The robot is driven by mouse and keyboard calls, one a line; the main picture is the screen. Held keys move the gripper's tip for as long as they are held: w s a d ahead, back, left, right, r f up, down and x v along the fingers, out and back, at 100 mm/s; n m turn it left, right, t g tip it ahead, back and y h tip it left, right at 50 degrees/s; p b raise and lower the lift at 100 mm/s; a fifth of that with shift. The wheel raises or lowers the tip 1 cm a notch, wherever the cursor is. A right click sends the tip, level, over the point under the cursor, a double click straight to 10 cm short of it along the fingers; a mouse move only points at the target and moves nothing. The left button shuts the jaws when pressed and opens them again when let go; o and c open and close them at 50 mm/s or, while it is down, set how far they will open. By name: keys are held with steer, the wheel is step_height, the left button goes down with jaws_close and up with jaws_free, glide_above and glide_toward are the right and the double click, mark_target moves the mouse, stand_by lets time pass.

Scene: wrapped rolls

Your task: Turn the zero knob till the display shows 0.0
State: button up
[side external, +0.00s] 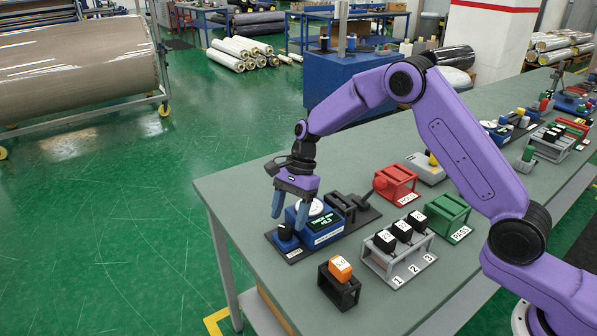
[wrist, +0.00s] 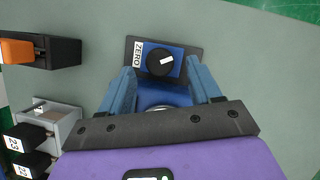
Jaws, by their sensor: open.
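The zero knob (side external: 285,231) is a black round knob on a small blue block at the left end of the dark base plate. In the wrist view the knob (wrist: 160,62) has a white pointer mark and a "ZERO" label beside it. The display (side external: 321,220) is on the blue gauge unit just right of the knob; its green text seems to read +0.3, though it is small. My gripper (side external: 290,216) is open above the knob block. In the wrist view its blue fingers (wrist: 160,80) stand apart on either side of the knob, with no contact visible.
An orange-topped block in a black holder (side external: 340,283) stands in front. A grey rack (side external: 398,249) holds black blocks over slots 1, 2, 3. A red bin (side external: 396,184) and a green bin (side external: 447,215) stand to the right. The table's left edge is close to the knob.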

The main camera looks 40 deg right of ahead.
steer(key=v, duration=1.4)
steer(key=shift+r, duration=0.4)
steer(key=t+h, duration=0.1)
steer(key=h, duration=0.3)
glide_above(285, 228)
steer(key=shift+t, duration=0.3)
step_height(285, 228, down, 17)
steer(key=shift+r, duration=0.2)
steer(key=c, duration=1)
steer(key=shift+c, duration=0.2)
